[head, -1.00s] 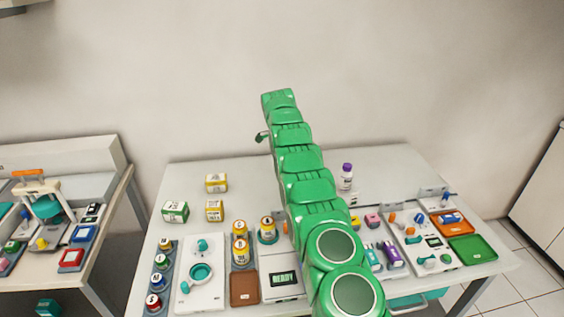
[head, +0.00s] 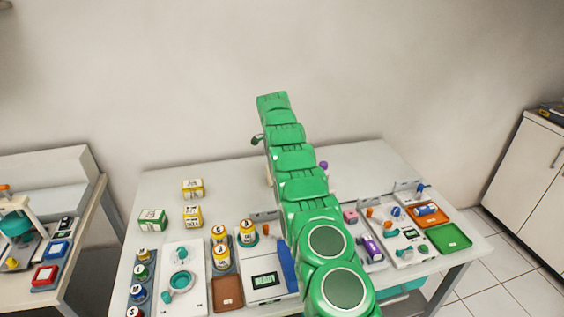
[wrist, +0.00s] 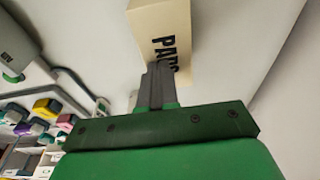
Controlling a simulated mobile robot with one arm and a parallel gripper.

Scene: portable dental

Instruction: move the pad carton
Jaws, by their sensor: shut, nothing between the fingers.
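The pad carton (wrist: 162,28) is a cream box with dark "PAD" lettering, seen at the top of the wrist view. My gripper (wrist: 154,72) is shut, with its fingers together and empty. The fingertips overlap the carton's lower edge and part of its lettering in the picture; I cannot tell whether they touch it. In the head view my green arm stands over the middle of the table and my fingers are hidden. I cannot make out the pad carton clearly there.
On the table (head: 352,160), a green-white carton (head: 152,220) and two yellow-white cartons (head: 193,188) stand at left. Orange and green trays (head: 448,238) lie right. The back right is clear.

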